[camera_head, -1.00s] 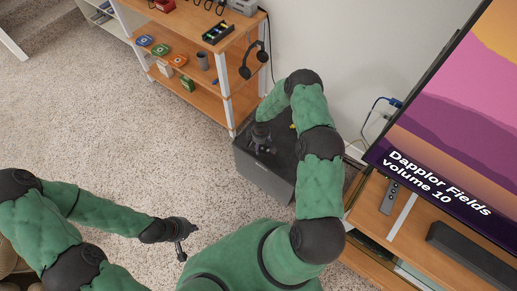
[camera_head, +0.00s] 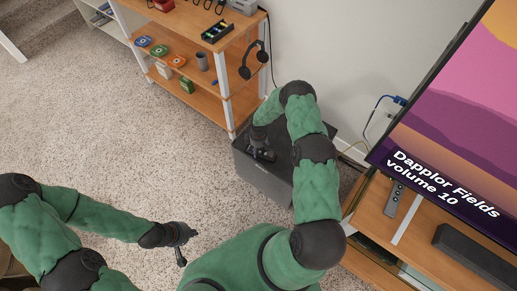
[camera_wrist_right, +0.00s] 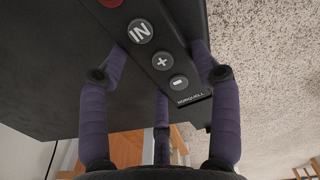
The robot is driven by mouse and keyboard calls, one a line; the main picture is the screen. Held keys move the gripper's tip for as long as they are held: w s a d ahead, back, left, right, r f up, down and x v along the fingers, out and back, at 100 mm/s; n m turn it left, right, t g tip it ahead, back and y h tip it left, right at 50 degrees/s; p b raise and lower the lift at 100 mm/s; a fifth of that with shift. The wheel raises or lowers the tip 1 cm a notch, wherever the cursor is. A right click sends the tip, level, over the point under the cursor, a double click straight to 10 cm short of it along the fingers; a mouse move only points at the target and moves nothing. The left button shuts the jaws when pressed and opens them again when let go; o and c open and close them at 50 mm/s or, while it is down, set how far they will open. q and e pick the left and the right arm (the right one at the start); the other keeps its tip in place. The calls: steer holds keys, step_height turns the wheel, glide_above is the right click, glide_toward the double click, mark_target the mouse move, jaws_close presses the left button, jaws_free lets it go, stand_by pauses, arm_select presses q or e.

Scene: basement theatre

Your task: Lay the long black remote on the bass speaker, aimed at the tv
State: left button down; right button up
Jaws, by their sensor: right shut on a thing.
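The long black remote (camera_wrist_right: 151,47) fills the upper middle of the right wrist view, with a red button, an IN button, plus and minus buttons. My right gripper (camera_wrist_right: 158,68) is shut on it, with fingers on both sides. In the head view my right gripper (camera_head: 263,152) is over the dark box-shaped bass speaker (camera_head: 262,180); the remote is hard to make out there. The speaker's dark surface (camera_wrist_right: 55,70) lies behind the remote; I cannot tell whether they touch. The tv (camera_head: 455,120) is at the right. My left gripper (camera_head: 182,242) is empty over the carpet, its fingers spread.
A wooden shelf (camera_head: 245,100) with headphones (camera_head: 252,60) and small items stands behind the speaker. The tv stand (camera_head: 372,215) at the right holds a grey remote (camera_head: 394,198) and a soundbar (camera_head: 475,257). Cables (camera_head: 372,118) run along the wall. Carpet at the left is clear.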

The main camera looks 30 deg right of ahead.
steer(key=o, duration=1.2)
steer(key=shift+f, duration=0.1)
steer(key=shift+r, duration=0.2)
step_height(320, 180, up, 12)
steer(key=p, duration=0.5)
steer(key=s+a+r+m+y, duration=0.1)
steer(key=s+a+m+y, duration=0.15)
steer(key=s+a, duration=0.75)
steer(key=s+a+r+m+y, duration=0.2)
steer(key=s+a+m, duration=0.2)
steer(key=s+a, duration=0.5)
steer(key=s+a+r+m, duration=0.2)
steer(key=s+a+m, duration=0.1)
steer(key=s, duration=0.2)
steer(key=shift+s+a+r, duration=0.2)
steer(key=shift+s+a, duration=0.15)
steer(key=shift+a, duration=0.05)
steer(key=shift+h, duration=0.25)
